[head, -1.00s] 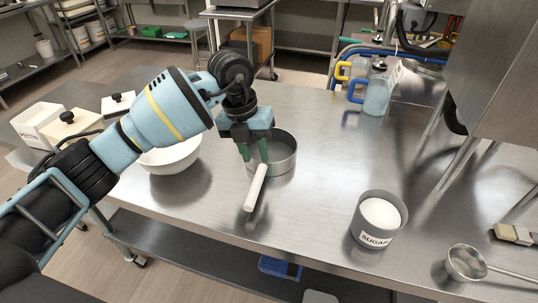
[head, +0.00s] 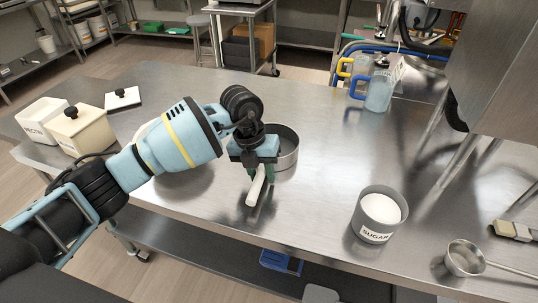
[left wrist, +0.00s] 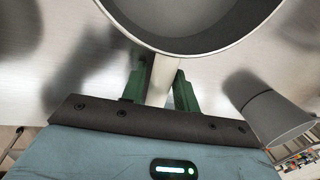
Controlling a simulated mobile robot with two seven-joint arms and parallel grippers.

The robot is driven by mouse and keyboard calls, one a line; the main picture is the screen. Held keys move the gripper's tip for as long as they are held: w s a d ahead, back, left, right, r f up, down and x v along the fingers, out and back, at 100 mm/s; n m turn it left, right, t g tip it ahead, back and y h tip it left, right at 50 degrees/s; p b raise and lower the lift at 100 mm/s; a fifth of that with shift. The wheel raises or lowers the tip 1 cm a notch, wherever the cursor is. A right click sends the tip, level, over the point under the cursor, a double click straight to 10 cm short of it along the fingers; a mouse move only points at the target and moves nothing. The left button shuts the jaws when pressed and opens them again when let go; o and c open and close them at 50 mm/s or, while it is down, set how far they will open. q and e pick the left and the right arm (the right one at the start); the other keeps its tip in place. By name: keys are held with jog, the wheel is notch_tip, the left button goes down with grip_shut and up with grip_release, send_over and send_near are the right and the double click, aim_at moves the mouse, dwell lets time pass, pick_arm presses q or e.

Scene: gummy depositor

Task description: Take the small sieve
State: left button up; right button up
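A round grey metal vessel (head: 287,157) with a straight pale handle (head: 255,192) is on the steel table; I take it for the sieve, though no mesh can be made out. Its rim and bowl fill the top of the left wrist view (left wrist: 195,42). My left gripper (head: 260,180) is lowered over the handle, pointing down. In the left wrist view, its green fingers (left wrist: 160,88) stand on either side of the handle, very close to it; they look still open, with firm contact not visible. My right gripper is not in view.
A grey sugar container (head: 378,215) stands to the right. A small metal scoop or ladle (head: 465,258) lies at the lower right. A white bowl (head: 143,131) is mostly behind my arm.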

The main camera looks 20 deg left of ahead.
pick_arm(q)
jog(key=shift+c, duration=0.2)
grip_shut()
jog(key=shift+r, duration=5.05)
jog(key=shift+c, duration=1.1)
grip_release()
grip_shut()
